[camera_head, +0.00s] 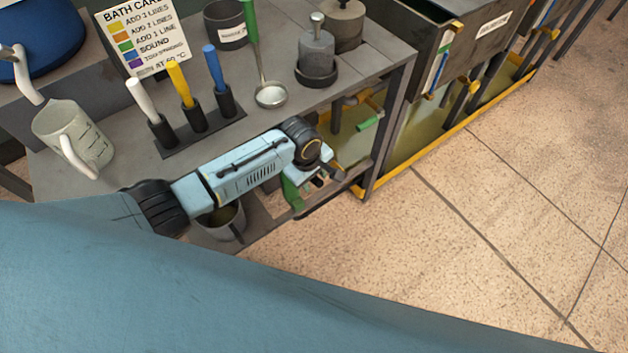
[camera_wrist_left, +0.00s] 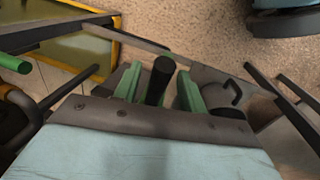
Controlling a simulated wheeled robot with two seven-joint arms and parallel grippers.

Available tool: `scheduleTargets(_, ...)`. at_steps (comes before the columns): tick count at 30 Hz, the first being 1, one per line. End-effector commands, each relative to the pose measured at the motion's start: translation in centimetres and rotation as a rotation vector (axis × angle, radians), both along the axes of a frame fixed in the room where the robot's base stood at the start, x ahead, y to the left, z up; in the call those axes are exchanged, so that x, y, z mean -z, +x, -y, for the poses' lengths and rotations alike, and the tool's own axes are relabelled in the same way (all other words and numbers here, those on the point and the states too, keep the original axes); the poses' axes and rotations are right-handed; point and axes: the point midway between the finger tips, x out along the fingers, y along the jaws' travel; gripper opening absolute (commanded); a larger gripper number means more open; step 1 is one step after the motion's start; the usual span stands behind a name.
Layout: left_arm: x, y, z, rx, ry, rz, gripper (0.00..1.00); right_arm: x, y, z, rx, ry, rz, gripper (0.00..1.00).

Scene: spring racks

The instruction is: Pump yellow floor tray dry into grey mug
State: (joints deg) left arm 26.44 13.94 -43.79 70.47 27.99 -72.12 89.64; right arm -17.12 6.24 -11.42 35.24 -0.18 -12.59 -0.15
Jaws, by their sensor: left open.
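The yellow floor tray (camera_head: 437,157) lies under the tanks at the right and holds murky yellowish liquid. It also shows at the upper left of the left wrist view (camera_wrist_left: 118,41). A grey mug (camera_head: 228,232) stands low beneath my left forearm, partly hidden, with something dark yellow inside. My left gripper (camera_head: 312,185) is open beside the bench's front edge. In the left wrist view its green fingers (camera_wrist_left: 158,92) stand on either side of an upright black rod (camera_wrist_left: 161,72). I cannot tell whether they touch it. A green-handled part (camera_head: 368,122) is above the tray.
The bench (camera_head: 285,115) carries a white jug (camera_head: 72,135), coloured handles in a black rack (camera_head: 200,135), a ladle (camera_head: 270,96), a dark pot (camera_head: 226,28) and grey weights (camera_head: 317,60). A bench leg (camera_head: 388,140) stands near my left gripper. The tiled floor at right is clear.

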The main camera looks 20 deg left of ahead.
Motion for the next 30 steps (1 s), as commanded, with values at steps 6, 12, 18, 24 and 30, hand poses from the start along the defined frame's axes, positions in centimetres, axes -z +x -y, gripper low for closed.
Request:
scheduleTargets(6, 0.6, 0.1, 0.1, 0.001, -0.001, 0.002, 0.41, 0.3, 0.0, 0.9, -0.003, -0.012, -0.001, 0.41)
scheduleTargets(12, 0.6, 0.1, 0.1, 0.000, 0.000, 0.002, 0.37, 0.2, 0.0, 0.8, -0.003, -0.011, -0.001, 0.41)
scheduleTargets(18, 0.6, 0.1, 0.1, 0.000, 0.000, 0.001, 0.11, 0.3, 0.1, 0.5, -0.001, -0.006, -0.001, 0.41)
scheduleTargets(24, 0.6, 0.1, 0.1, 0.000, 0.000, 0.001, 0.00, 0.3, 0.2, -0.3, 0.002, 0.004, 0.001, 0.41)
scheduleTargets(30, 0.6, 0.0, -0.1, -0.003, 0.004, 0.003, 0.00, 0.0, 0.4, -0.4, 0.001, 0.004, 0.005, 0.41)
